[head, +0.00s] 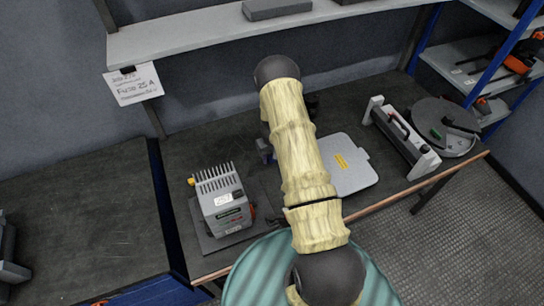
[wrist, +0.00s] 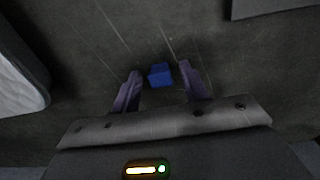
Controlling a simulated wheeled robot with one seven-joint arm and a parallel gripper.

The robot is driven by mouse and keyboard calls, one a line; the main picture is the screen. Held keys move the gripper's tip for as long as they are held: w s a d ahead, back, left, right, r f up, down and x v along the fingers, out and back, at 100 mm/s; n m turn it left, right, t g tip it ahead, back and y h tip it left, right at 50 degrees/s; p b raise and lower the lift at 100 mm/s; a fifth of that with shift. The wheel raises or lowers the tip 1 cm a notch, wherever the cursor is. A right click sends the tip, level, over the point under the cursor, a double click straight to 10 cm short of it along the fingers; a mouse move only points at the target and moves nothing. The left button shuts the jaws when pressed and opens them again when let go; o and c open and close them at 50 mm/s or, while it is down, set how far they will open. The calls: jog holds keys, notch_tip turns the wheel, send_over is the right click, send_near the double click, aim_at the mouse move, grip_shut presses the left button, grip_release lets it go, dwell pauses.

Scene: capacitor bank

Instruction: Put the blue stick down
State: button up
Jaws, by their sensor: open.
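The blue stick (wrist: 160,75) shows in the wrist view as a small blue block shape on the dark bench top (wrist: 100,40). It lies between and slightly beyond the tips of my gripper (wrist: 160,82). The two purple-grey fingers are apart, with a gap on each side of the stick. In the head view my arm covers the middle of the bench, and I cannot make out the stick or the fingertips there.
A grey finned device (head: 226,208) stands on the bench at left. A light grey flat case (head: 346,168) lies right of my arm. Farther right are a white-ended unit (head: 403,138) and a round dark tray (head: 447,130). A shelf (head: 200,32) runs above.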

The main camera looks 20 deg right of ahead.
aim_at(271, 158)
jog(key=shift+r, duration=0.75)
notch_tip(271, 158, up, 12)
jog(key=b, duration=0.2)
jog(key=shift+f, duration=0.25)
jog(key=s+a+r+t, duration=0.1)
jog(key=s+a+r, duration=0.4)
jog(key=s+r, duration=0.4)
jog(key=s+a+r+t, duration=0.1)
jog(key=s+a+r, duration=0.5)
jog(key=s+r, duration=0.3)
jog(key=s, duration=0.4)
jog(key=shift+a+t, duration=0.25)
jog(key=shift+t, duration=0.05)
